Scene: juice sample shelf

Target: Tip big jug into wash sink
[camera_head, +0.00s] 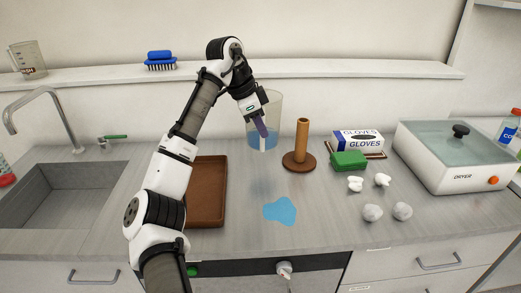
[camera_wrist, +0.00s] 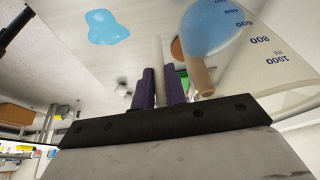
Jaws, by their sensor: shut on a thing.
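The big jug (camera_head: 272,108) is clear, with blue liquid low inside it. It looks roughly upright and a little above the counter, with a faint shadow below it. In the wrist view the jug (camera_wrist: 275,65) fills the upper right, with blue volume marks. My gripper (camera_head: 261,128) is at the jug's near left side. In the wrist view the purple fingers of my gripper (camera_wrist: 158,88) are shut on a pale upright bar, the jug's handle. The wash sink (camera_head: 62,195) is a grey basin at the far left, with a curved tap (camera_head: 45,97).
A brown tray (camera_head: 207,192) lies between the sink and jug, partly behind my arm. A blue puddle (camera_head: 281,210) is on the counter. A wooden post (camera_head: 302,140) stands close right of the jug. A green sponge (camera_head: 349,161), glove box (camera_head: 358,140) and dryer (camera_head: 455,155) are further right.

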